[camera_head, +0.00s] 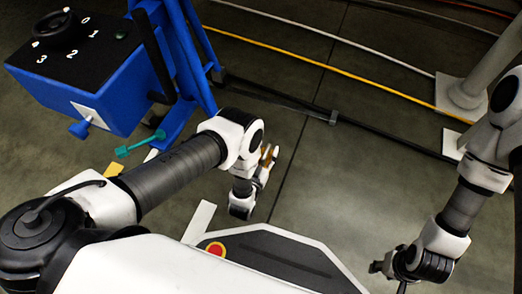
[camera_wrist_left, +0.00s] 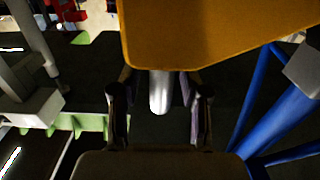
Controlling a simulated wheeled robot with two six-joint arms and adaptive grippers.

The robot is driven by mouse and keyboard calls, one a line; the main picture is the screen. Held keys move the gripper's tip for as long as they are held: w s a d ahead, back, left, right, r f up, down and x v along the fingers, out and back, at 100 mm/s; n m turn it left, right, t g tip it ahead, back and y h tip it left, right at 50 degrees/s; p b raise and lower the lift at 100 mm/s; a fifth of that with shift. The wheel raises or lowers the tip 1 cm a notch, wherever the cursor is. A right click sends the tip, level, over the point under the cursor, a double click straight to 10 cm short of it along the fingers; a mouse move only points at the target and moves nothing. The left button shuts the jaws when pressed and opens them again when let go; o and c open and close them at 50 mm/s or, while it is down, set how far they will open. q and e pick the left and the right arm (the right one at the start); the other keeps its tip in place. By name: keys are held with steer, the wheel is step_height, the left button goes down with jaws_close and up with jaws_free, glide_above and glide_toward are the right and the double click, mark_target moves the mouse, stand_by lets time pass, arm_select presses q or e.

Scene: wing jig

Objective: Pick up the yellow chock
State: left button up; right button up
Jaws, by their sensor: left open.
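A small yellow piece (camera_head: 113,170) shows at the left in the head view, partly hidden behind my left arm; it may be the chock. My left gripper (camera_head: 268,160) is over the floor near the middle, with a small orange-yellow patch at its fingers. In the left wrist view, the fingers of my left gripper (camera_wrist_left: 160,100) are apart. A large yellow-orange surface (camera_wrist_left: 220,30) fills the top of that view by the fingertips; I cannot tell whether it touches them. My right gripper (camera_head: 385,268) is at the lower right; its finger gap is unclear.
A blue box with a numbered dial (camera_head: 80,60) and blue frame (camera_head: 185,60) stand at the upper left. A teal handle (camera_head: 140,143) is below it. A yellow cable (camera_head: 330,68) and a black cable (camera_head: 290,103) cross the floor. A grey post (camera_head: 480,70) stands at the right.

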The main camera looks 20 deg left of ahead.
arm_select(q)
steer(key=shift+s+r, duration=0.1)
steer(key=shift+c, duration=1.3)
jaws_close()
steer(key=shift+r, duration=0.1)
